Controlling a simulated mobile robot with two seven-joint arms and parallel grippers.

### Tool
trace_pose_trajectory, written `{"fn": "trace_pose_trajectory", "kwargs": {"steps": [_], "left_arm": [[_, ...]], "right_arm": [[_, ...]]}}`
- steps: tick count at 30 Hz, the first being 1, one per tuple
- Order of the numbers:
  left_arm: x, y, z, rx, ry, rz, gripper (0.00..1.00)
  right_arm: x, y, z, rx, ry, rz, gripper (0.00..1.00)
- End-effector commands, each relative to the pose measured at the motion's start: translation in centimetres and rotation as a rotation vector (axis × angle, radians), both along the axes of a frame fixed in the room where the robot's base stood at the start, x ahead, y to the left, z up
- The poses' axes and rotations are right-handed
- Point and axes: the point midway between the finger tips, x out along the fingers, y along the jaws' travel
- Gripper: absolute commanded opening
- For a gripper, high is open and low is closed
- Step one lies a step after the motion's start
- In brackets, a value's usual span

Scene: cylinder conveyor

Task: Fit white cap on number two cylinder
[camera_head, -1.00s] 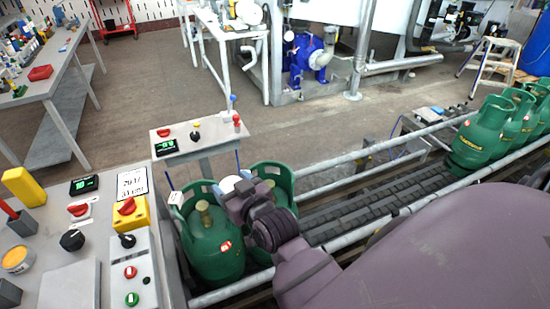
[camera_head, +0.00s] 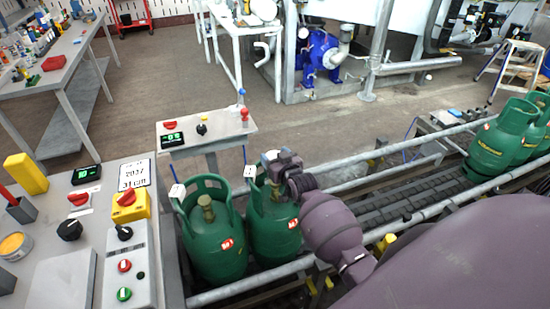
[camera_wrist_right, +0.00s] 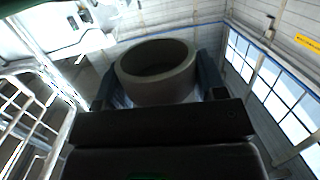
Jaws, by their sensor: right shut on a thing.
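My right gripper (camera_head: 269,160) is at the top of the second green cylinder (camera_head: 273,232), over its collar. It is shut on a pale grey-white, hollow cap (camera_wrist_right: 160,90), which shows between its two fingers in the right wrist view. In the head view only a small pale patch shows at the gripper, and the cap's seat is hidden. Another green cylinder (camera_head: 215,250) stands to the left, with its brass valve uncovered inside its collar. I cannot read which cylinder is number two. My left gripper is not in view.
The cylinders stand on the conveyor (camera_head: 400,190) between metal rails. More green cylinders (camera_head: 495,147) stand at the far right. A control desk (camera_head: 60,280) with knobs is at the left, and a small control stand (camera_head: 205,132) is behind the cylinders.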

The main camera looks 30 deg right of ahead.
Motion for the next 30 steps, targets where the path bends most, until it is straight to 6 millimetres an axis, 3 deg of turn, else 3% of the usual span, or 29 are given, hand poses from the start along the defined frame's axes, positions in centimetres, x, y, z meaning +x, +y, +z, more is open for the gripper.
{"fn": "trace_pose_trajectory", "kwargs": {"steps": [11,30], "left_arm": [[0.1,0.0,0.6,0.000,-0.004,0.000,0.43],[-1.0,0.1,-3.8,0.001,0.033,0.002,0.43]], "right_arm": [[0.0,0.0,0.2,0.000,-0.003,0.004,0.42],[-0.1,0.1,-4.9,0.001,0.001,0.004,0.42]]}}
